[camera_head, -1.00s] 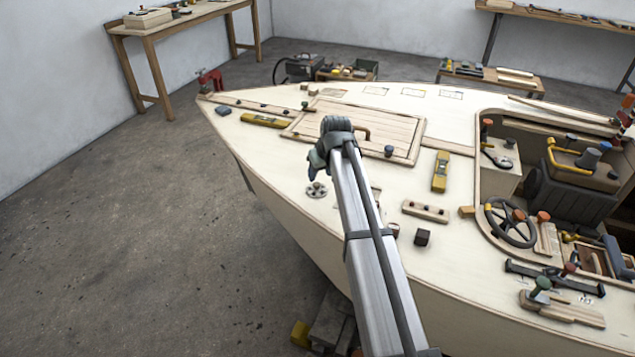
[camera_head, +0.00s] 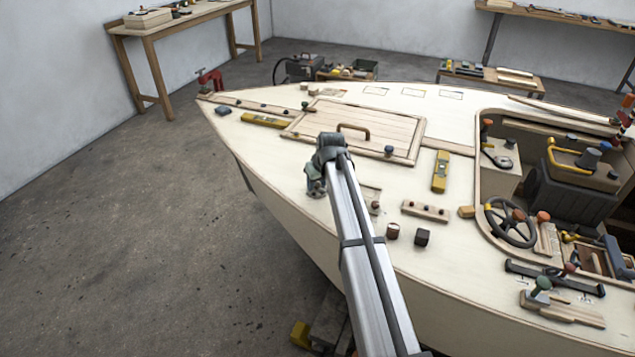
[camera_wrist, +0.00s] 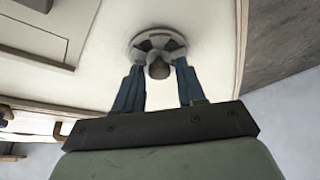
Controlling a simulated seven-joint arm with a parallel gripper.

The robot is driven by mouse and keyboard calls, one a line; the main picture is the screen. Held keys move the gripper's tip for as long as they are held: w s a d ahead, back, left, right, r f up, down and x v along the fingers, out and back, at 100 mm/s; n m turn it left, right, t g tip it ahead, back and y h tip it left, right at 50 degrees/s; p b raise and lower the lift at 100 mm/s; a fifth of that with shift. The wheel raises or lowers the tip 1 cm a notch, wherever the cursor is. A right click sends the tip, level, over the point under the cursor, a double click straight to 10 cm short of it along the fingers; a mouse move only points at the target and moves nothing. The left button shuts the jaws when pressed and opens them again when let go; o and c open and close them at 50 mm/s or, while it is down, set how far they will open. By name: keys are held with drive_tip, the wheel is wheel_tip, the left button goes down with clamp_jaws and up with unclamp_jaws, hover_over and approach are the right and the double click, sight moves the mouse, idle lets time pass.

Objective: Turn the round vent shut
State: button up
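The round vent (camera_wrist: 158,36) is a pale disc set flat in the deck, with dark wedge-shaped slots and a short brown-grey knob (camera_wrist: 158,69) at its centre. In the wrist view my gripper (camera_wrist: 158,64) is open, with one blue-grey finger on each side of the knob. Gaps show between the fingers and the knob. The fingertips overlap the near part of the vent; I cannot tell whether they touch it. In the head view my gripper (camera_head: 316,188) is over the deck's near edge and hides the vent.
A hatch (camera_head: 385,125) with a wooden handle lies behind my gripper. The deck left of my gripper is mostly clear.

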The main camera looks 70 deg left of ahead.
clamp_jaws()
drive_tip(key=shift+m, duration=0.3)
drive_tip(key=shift+s+m+t, duration=0.15)
drive_tip(key=shift+m+t, duration=0.45)
drive_tip(key=shift+m, duration=0.6)
drive_tip(key=shift+m+t+h, duration=0.3)
drive_tip(key=shift+m+t, duration=0.5)
drive_tip(key=shift+m, duration=1.2)
drive_tip(key=shift+o, duration=1.2)
unclamp_jaws()
drive_tip(key=shift+r, duration=0.15)
